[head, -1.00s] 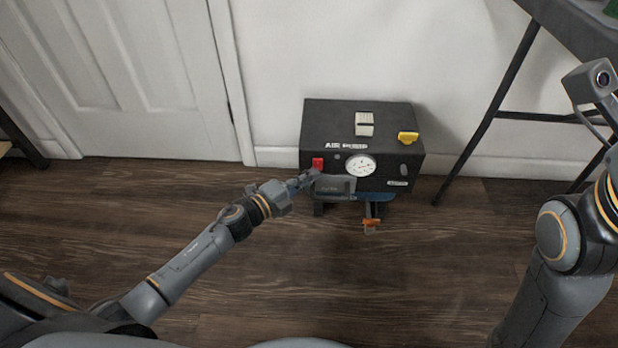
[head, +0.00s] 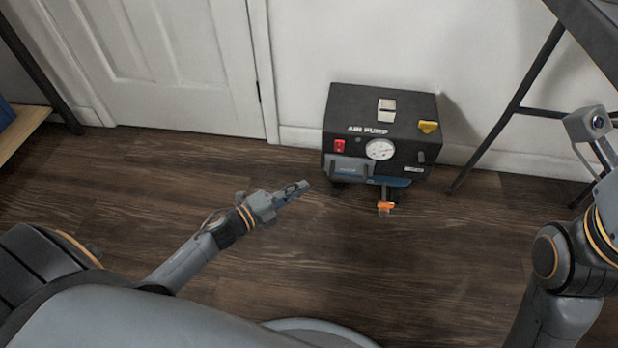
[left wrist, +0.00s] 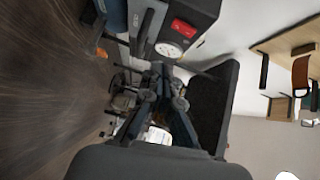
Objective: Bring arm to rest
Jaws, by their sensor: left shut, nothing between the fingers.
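My left gripper (head: 293,190) is shut and empty in the head view. It hangs above the wooden floor, to the left of and apart from the black air pump (head: 345,100). The fingers (left wrist: 158,72) also show shut in the left wrist view, below the pump's gauge and red switch.
An orange-handled valve (head: 385,206) sticks out in front of the pump. A dark table leg (head: 505,110) stands to the right. A white door (head: 160,60) and wall are behind. A wooden shelf (head: 22,130) is at the far left. The floor (head: 300,260) in front is clear.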

